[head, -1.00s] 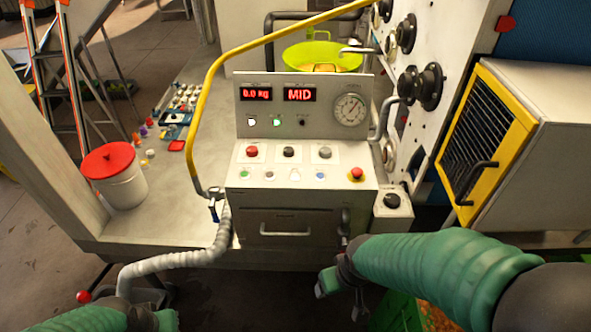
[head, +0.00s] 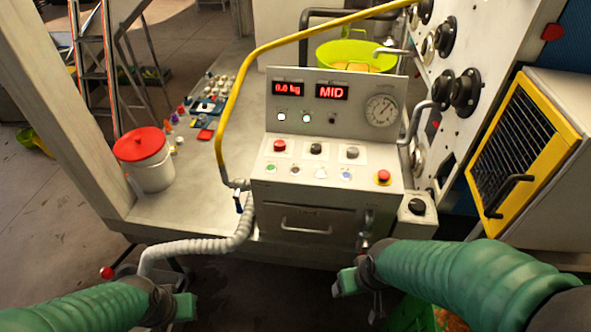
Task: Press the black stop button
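The black stop button (head: 316,149) sits in the middle of the control panel's (head: 262,172) upper button row. A red button (head: 280,146) is on its left and a grey one (head: 352,152) on its right. My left gripper (head: 186,310) is low at the lower left, well below and left of the panel; its finger gap does not show clearly. My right gripper (head: 358,298) is below the panel's right part, in front of the trailer. Its fingers look spread, with nothing between them. Neither gripper touches the panel.
A red mushroom button (head: 383,176) is at the panel's right corner. Another black knob (head: 417,206) sits on a side box. A yellow rail (head: 232,95) curves left of the panel. A grey hose (head: 205,248) runs below. A white bucket (head: 150,172) with red lid stands left.

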